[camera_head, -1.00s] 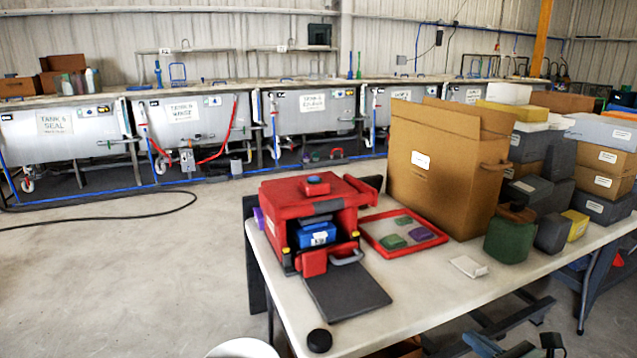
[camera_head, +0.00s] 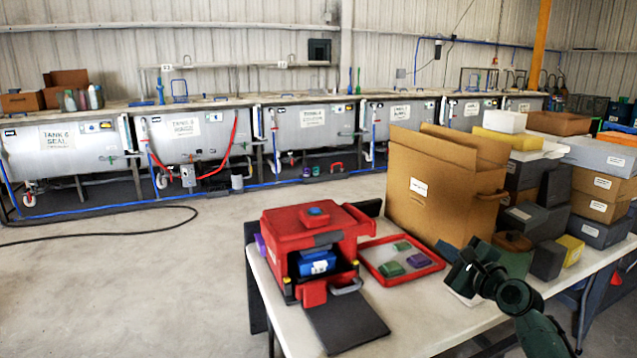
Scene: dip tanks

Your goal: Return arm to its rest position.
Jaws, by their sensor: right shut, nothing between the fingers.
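My right gripper (camera_head: 455,264) is at the right of the head view, dark and shut, with nothing between its fingers. My dark green right arm reaches up to it from the bottom right corner. My left gripper is not in view.
The white table (camera_head: 420,318) bears a red case (camera_head: 295,228) with a dark flap, a red tray (camera_head: 438,262) with coloured pieces, and stacked boxes (camera_head: 600,160) at right. Grey tanks (camera_head: 310,126) line the back. The floor at left is clear except for a black hose.

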